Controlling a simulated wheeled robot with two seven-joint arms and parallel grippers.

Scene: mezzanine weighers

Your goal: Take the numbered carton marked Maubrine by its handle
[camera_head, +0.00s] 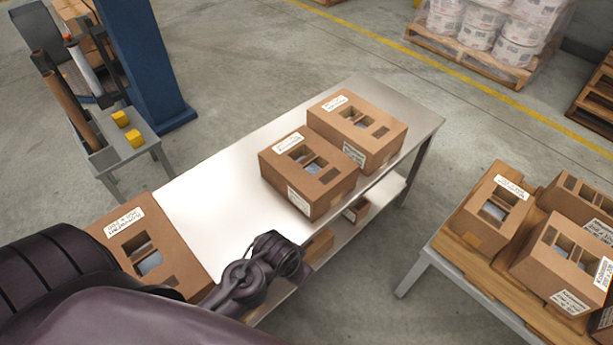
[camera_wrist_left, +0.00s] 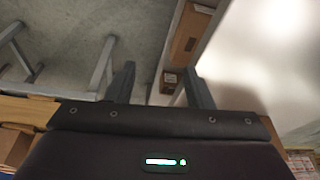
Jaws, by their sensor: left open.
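Three brown cartons with cut-out tops and white labels stand on a pale metal table (camera_head: 215,195): a left carton (camera_head: 165,235), a middle carton (camera_head: 330,188) and a far carton (camera_head: 385,128). The label print is too small for me to tell which one is marked Maubrine. My arm partly covers the left carton. My left gripper (camera_wrist_left: 160,68) is open and empty in the wrist view, over the table's near edge. In the head view its fingertips are hidden behind the wrist. My right gripper is not in view.
More cartons, including one front carton (camera_head: 565,262), stand on a wooden pallet (camera_head: 470,262) on a low stand at right. Boxes sit on the table's lower shelf. A blue post (camera_head: 148,70) and a small grey stand (camera_head: 130,150) are at left. The floor between the tables is clear.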

